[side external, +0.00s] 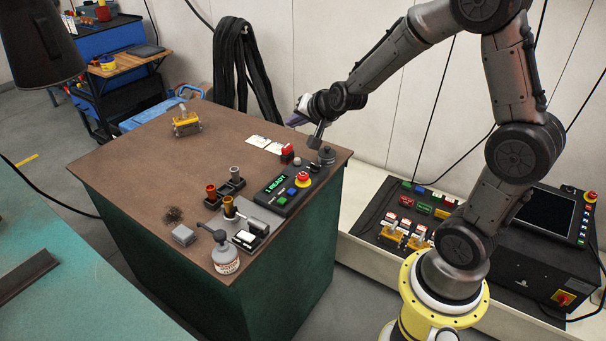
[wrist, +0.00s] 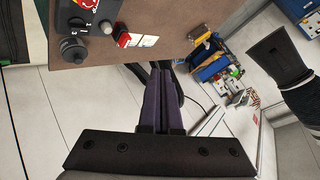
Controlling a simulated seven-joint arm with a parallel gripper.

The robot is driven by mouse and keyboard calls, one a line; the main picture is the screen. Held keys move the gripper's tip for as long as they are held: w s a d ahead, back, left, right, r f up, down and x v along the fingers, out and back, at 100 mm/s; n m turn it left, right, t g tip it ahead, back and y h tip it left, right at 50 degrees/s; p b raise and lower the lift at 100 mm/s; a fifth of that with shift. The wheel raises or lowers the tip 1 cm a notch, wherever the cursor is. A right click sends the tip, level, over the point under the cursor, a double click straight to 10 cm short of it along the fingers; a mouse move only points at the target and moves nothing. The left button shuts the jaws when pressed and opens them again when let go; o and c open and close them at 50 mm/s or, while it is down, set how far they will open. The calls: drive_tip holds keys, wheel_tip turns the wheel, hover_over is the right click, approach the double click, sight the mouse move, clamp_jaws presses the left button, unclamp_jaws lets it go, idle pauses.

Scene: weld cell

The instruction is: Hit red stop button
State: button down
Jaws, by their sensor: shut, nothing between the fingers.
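The red stop button (side external: 303,178) sits on a yellow base on a dark control box (side external: 283,199) with a green "READY" display, near the right edge of the brown table. In the wrist view, part of the red button (wrist: 90,3) shows at the top edge. My gripper (side external: 294,121) is above the far right of the table, behind the button and apart from it. In the wrist view its purple fingers (wrist: 159,72) are shut together and empty.
A dark knob (side external: 326,155), a red block (side external: 287,150) and white cards (side external: 265,144) lie behind the control box. Another red button (side external: 590,196) is on the floor console. The table's left half is mostly clear.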

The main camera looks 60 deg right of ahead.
drive_tip(key=g, duration=0.1)
hover_over(304, 177)
wheel_tip(304, 177, down, 5)
drive_tip(key=shift+d+f+m, duration=0.1)
drive_tip(key=shift+f+m, duration=0.2)
drive_tip(key=shift+f, duration=0.1)
drive_tip(key=shift+f, duration=4.3)
drive_tip(key=shift+f, duration=0.1)
drive_tip(key=shift+f, duration=0.3)
